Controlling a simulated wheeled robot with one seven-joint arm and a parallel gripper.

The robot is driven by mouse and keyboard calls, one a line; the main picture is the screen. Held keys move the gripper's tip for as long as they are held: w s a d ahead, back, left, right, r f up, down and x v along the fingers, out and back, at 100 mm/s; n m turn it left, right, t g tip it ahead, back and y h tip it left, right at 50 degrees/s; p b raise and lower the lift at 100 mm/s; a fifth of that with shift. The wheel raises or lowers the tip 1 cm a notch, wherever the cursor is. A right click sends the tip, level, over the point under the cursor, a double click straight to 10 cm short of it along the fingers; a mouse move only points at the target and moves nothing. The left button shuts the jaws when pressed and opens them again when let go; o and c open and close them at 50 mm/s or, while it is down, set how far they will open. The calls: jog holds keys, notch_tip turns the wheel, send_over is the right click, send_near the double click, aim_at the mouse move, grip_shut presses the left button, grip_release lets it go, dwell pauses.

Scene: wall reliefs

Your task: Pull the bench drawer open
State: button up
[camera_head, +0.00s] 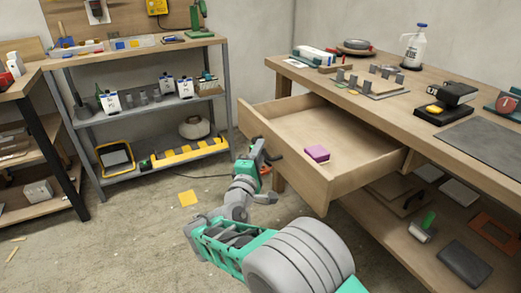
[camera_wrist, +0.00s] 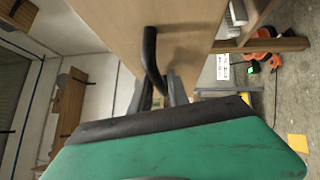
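The bench drawer (camera_head: 335,130) is pulled well out from under the wooden bench top. Its inside shows, with a purple block (camera_head: 317,153) lying in it. The dark bar handle (camera_wrist: 151,55) is on the drawer's wooden front (camera_wrist: 190,30). My gripper (camera_head: 262,156) is at the drawer front in the head view. In the wrist view my gripper (camera_wrist: 161,92) has one finger on each side of the handle, close against it, and looks shut on it. The green gripper body hides part of the fingers.
The workbench (camera_head: 420,115) holds tools, small grey blocks and a white bottle (camera_head: 414,48). A lower shelf (camera_head: 400,225) is under it. A grey shelf unit (camera_head: 150,110) stands at the back left. Bare floor (camera_head: 130,235) lies left of my arm, with a yellow square (camera_head: 188,198) on it.

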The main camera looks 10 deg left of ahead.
jog(key=s+a+f+p, duration=0.1)
jog(key=s, duration=0.6)
